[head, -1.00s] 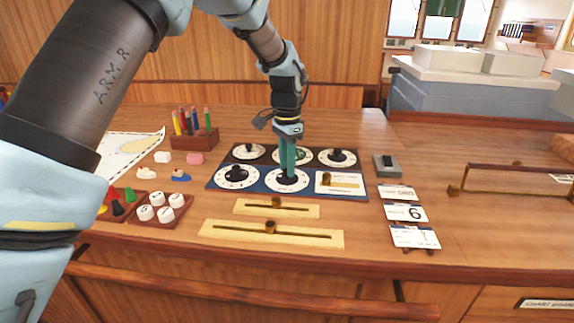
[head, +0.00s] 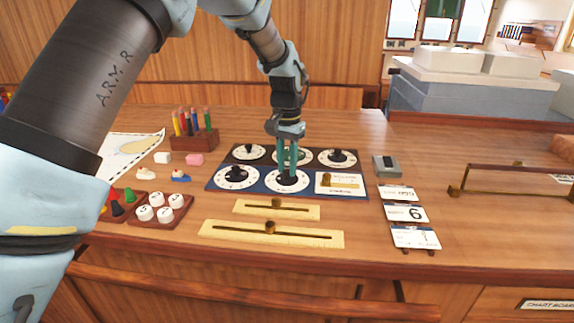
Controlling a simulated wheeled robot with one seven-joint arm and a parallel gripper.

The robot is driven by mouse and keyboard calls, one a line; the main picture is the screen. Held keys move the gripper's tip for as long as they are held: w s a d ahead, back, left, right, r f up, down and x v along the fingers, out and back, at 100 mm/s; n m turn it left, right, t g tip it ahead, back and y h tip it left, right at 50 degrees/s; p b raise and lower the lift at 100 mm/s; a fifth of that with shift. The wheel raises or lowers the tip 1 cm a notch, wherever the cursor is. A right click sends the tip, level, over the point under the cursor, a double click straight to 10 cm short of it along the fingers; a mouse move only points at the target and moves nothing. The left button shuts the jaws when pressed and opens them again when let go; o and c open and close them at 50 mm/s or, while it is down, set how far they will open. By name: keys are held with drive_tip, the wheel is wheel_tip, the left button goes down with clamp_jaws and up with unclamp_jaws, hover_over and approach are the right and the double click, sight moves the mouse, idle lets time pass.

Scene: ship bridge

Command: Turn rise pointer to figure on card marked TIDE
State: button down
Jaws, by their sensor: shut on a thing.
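A dark board (head: 215,183) on the desk carries several white dials with black pointers. My gripper (head: 287,174) points straight down and is shut on the pointer knob of the front middle dial (head: 299,187). The fingers hide part of that dial, and its figures are too small to read. I cannot read which dial is marked rise. Three cards stand to the right: a back card (head: 398,193), a middle card (head: 404,213) with one large figure like a 9 or 6, and a front card (head: 415,237). I cannot make out which is marked TIDE.
Two brass sliders (head: 225,232) lie in front of the board. A small grey box (head: 387,166) is at its right. Trays of round pieces (head: 160,209), a pen holder (head: 197,139) and a brass-railed frame (head: 510,168) stand around. The desk's right front is clear.

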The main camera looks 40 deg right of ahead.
sight(287, 170)
drive_tip(key=c, duration=0.7)
unclamp_jaws()
drive_tip(key=shift+o, duration=0.2)
wheel_tip(287, 170, up, 11)
drive_tip(key=b, duration=0.2)
drive_tip(key=shift+b, duration=0.35)
